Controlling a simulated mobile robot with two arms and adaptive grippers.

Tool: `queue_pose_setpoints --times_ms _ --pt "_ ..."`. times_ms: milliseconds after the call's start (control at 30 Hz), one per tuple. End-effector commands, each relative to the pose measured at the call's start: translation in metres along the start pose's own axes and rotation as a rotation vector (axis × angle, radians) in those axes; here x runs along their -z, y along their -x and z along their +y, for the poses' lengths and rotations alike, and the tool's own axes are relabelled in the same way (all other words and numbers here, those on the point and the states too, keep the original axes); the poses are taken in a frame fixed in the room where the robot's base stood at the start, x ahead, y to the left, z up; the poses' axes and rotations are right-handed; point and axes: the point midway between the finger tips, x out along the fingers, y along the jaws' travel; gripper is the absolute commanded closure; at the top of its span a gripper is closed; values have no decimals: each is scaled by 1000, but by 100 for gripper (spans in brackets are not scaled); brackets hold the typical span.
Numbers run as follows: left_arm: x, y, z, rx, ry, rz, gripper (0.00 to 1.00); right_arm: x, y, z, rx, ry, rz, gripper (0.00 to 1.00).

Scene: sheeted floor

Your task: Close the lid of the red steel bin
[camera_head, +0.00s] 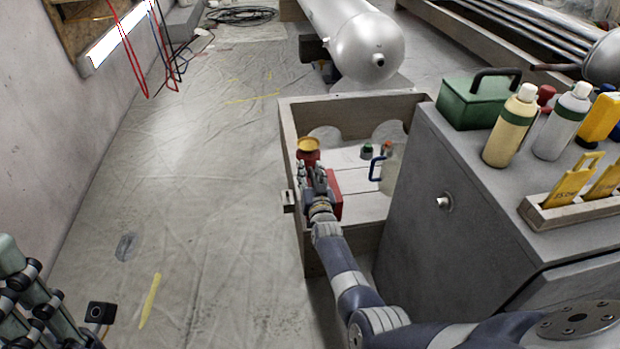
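A small red box-like thing (335,190) sits inside the open wooden crate at its left side, partly hidden behind my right gripper; it may be the red steel bin, and I cannot make out its lid. Just beyond the gripper is another red item with a round yellow top (308,145). My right gripper (311,172) reaches in at the crate's left wall, beside the red box. Its fingers are small and overlap the red things, so I cannot tell their opening or contact.
The wooden crate (290,140) also holds a jug with a blue handle (376,168). A grey cabinet (440,185) stands close on the right, with bottles and a green box (475,110) on top. A silver tank (362,45) lies behind. The sheeted floor (210,200) at left is mostly clear.

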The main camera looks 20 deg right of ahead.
Motion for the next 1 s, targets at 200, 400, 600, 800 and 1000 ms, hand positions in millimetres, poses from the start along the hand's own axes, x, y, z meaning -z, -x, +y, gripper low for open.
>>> queue_pose_setpoints --times_ms 200,400,600,800,1000 --pt "-1 1 0 -1 1 -3 68 -2 19 -1 1 -1 -2 69" --pt "-1 1 0 -1 1 -4 68 -2 44 -2 3 -1 -3 69" --pt "-1 1 0 -1 2 -4 68 -2 64 -3 3 -1 -4 69" --pt "-1 1 1 -1 2 -4 68 -2 73 -4 4 -2 -3 69" --pt "-1 1 1 -1 2 -4 68 -1 73 -4 4 -2 -3 69"
